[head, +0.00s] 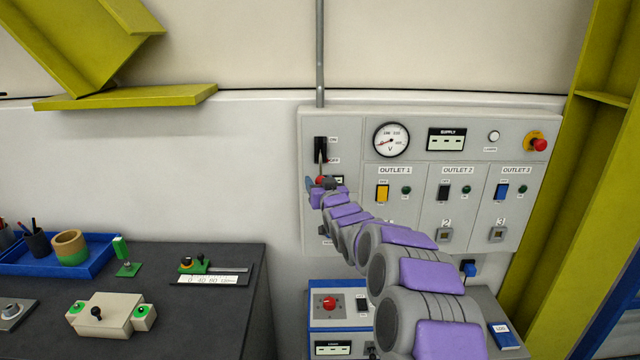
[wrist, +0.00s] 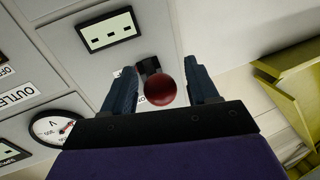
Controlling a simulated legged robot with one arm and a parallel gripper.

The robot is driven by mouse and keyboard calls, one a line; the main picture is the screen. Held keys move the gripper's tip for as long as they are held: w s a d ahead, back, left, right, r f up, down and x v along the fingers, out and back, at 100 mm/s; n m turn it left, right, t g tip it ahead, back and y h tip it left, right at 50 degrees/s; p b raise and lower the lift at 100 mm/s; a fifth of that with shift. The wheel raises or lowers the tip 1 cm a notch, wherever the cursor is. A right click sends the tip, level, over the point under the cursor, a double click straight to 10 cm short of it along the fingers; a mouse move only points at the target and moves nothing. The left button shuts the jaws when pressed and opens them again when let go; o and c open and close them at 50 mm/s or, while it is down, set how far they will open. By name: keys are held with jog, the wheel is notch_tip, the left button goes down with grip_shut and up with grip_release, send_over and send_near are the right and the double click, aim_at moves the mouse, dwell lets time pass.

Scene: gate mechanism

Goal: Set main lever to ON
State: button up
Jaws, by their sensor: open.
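The main lever has a black slotted mount (head: 321,146) on the left part of the grey wall panel (head: 537,210). An ON label sits by its top and a red label lower down. The lever points down, with its red ball knob (head: 320,180) at the low end. My gripper (head: 317,186) is at the knob. In the wrist view the red knob (wrist: 160,89) lies between the two dark fingers of my open gripper (wrist: 160,72), with visible gaps on both sides. My arm hides some of the panel's lower left.
The panel also carries a round voltmeter (head: 391,140), a supply display (head: 446,139), several outlet switches and a red emergency button (head: 539,144). A dark workbench (head: 215,330) stands at left, and a yellow beam (head: 590,150) at right. A blue-grey box (head: 341,310) stands below.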

grip_shut()
dwell(0.5)
